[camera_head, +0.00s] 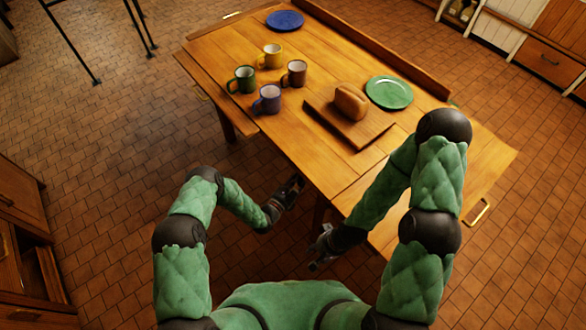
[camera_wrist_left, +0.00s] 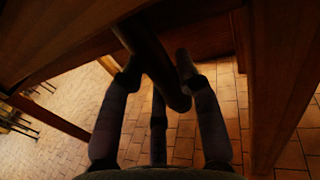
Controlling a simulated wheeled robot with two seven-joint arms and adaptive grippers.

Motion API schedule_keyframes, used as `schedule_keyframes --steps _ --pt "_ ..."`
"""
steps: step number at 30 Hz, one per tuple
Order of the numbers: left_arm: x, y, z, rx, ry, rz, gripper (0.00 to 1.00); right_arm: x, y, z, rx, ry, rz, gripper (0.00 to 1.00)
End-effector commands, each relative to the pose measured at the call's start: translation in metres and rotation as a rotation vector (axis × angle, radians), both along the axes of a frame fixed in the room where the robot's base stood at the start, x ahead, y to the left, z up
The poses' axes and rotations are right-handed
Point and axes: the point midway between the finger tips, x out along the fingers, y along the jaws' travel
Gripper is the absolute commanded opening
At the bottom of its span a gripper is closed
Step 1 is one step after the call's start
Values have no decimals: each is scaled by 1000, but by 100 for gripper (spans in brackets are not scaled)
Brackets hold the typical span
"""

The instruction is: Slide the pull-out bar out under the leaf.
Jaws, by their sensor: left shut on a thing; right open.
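The wooden table (camera_head: 300,130) fills the middle of the head view. In the left wrist view I look up under its boards, where a dark rounded bar (camera_wrist_left: 160,65), seemingly the pull-out bar, reaches toward me from below the top. My left gripper (camera_head: 294,186) is at the table's near edge; its fingers (camera_wrist_left: 160,80) close around the bar's end. How far the bar sticks out is hard to tell. In the head view the bar is not distinguishable. My right gripper (camera_head: 318,250) is open and empty near the table's near edge. Which board is the leaf is unclear.
Several mugs (camera_head: 268,98), a blue plate (camera_head: 285,20), a green plate (camera_head: 389,92) and a loaf (camera_head: 351,101) on a board (camera_head: 340,126) stand on the table. A brass handle (camera_head: 478,212) juts from the right end. A table leg (camera_wrist_left: 272,90) stands right of my left gripper.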

Motion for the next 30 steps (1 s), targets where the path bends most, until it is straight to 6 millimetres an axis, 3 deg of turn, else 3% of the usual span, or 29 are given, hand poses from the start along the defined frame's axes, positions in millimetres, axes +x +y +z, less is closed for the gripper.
schedule_keyframes --steps 15,16,18,30 --pt "-12 -9 -1 -2 1 -7 0 0 0 4 0 0 0 44" --pt "-12 -9 -1 -2 2 -7 38 0 0 4 0 0 0 44" --pt "-12 -10 -1 -2 2 -8 58 0 0 4 0 0 0 44" --pt "-11 -8 -1 -2 3 -4 58 0 0 4 0 0 0 44"
